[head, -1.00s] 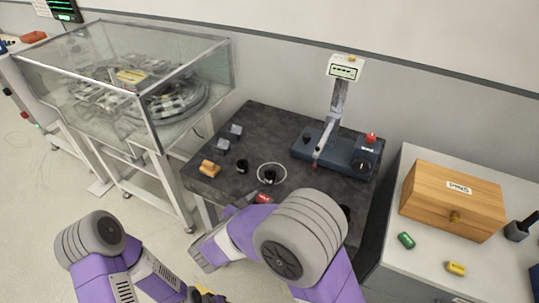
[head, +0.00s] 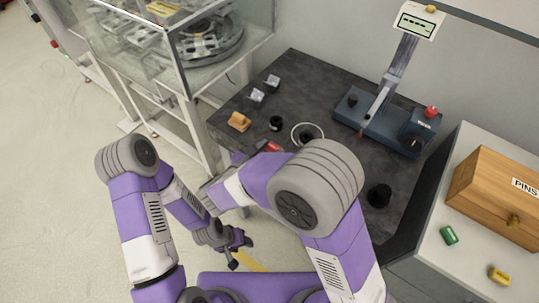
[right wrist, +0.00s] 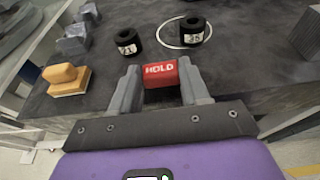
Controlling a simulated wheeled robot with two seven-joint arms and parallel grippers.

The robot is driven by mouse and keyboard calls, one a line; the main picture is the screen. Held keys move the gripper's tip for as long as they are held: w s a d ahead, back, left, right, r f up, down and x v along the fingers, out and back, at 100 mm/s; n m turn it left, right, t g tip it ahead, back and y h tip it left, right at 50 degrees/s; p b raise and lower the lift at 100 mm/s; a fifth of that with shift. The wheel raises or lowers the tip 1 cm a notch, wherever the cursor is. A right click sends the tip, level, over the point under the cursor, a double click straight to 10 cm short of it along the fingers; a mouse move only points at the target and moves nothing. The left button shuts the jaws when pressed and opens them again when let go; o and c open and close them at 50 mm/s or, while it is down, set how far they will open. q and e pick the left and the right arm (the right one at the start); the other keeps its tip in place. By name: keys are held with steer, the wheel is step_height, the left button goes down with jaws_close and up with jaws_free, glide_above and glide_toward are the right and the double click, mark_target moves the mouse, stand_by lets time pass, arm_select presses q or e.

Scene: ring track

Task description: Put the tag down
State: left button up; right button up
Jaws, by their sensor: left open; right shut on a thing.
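The red tag (right wrist: 160,73) reads HOLD. It sits between the two grey fingers of my right gripper (right wrist: 160,88), which is shut on it, over the front part of the dark table (right wrist: 225,70). I cannot tell if the tag touches the tabletop. In the head view a bit of the tag (head: 272,146) shows beyond my right arm, which hides most of the right gripper. My left gripper (head: 240,253) is open and empty, low in the head view, over the floor in front of the table.
Black cylinders marked 21 (right wrist: 127,41) and 35 (right wrist: 193,32) stand just behind the tag, the second inside a white circle. A wooden-handled block (right wrist: 66,79) and grey blocks (right wrist: 73,40) lie left. A display instrument (head: 385,120) stands behind. A PINS box (head: 495,195) is right.

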arm_select(q)
steer(key=shift+f, duration=0.25)
arm_select(e)
steer(key=shift+f, duration=0.6)
steer(key=shift+f, duration=0.1)
arm_select(q)
steer(key=shift+f, duration=0.1)
arm_select(e)
steer(key=o, duration=1)
